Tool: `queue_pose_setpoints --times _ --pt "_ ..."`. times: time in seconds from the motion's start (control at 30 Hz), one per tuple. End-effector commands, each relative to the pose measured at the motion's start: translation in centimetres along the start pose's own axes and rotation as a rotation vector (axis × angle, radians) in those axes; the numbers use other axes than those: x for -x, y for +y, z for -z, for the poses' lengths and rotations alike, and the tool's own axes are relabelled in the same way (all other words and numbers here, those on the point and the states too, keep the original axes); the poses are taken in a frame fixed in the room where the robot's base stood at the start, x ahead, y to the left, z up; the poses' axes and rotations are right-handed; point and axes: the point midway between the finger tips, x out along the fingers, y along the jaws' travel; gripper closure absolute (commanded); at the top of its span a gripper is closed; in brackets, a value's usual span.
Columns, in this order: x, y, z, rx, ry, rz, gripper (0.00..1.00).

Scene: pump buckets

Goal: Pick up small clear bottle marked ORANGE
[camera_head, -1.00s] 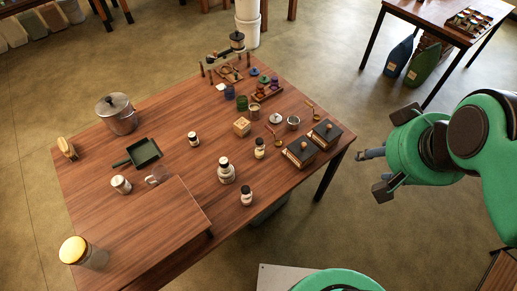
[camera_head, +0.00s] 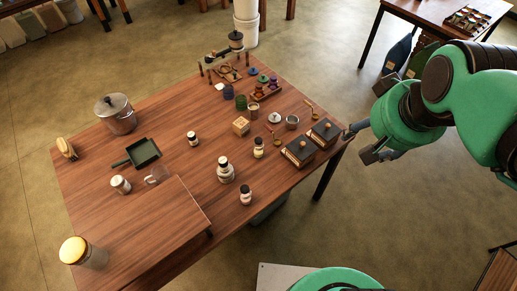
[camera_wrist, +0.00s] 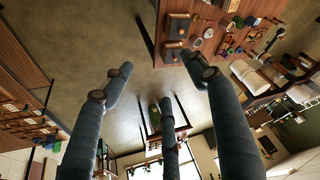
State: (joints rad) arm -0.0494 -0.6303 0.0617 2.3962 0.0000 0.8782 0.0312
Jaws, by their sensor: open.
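Several small bottles with dark caps and pale labels stand upright on the wooden table in the head view: one left of centre (camera_head: 193,138), one to its right (camera_head: 259,148) and one near the front edge (camera_head: 246,196). A larger bottle (camera_head: 225,170) stands between them. The label writing is too small to read, so I cannot tell which is marked ORANGE. My gripper (camera_head: 357,145) is open and empty, just off the table's right corner, apart from all the bottles. Its spread fingers also show in the wrist view (camera_wrist: 153,75), over bare floor; no bottle is clear there.
Two dark boxes (camera_head: 299,152) (camera_head: 325,131) sit at the table's right corner, nearest my gripper. A raised board (camera_head: 155,235) covers the front left.

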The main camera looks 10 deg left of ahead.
Motion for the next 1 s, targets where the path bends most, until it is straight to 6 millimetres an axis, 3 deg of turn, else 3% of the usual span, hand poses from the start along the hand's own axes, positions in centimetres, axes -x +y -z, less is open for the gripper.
queue_pose_setpoints --times 0.27,0.6,1.0 --pt "-4.2 -2.9 5.6 0.02 -0.079 0.021 0.42" --pt "-11.5 -7.5 10.9 0.045 -0.17 0.037 0.42" --pt "-22.4 -14.2 14.2 0.078 -0.276 0.041 0.42"
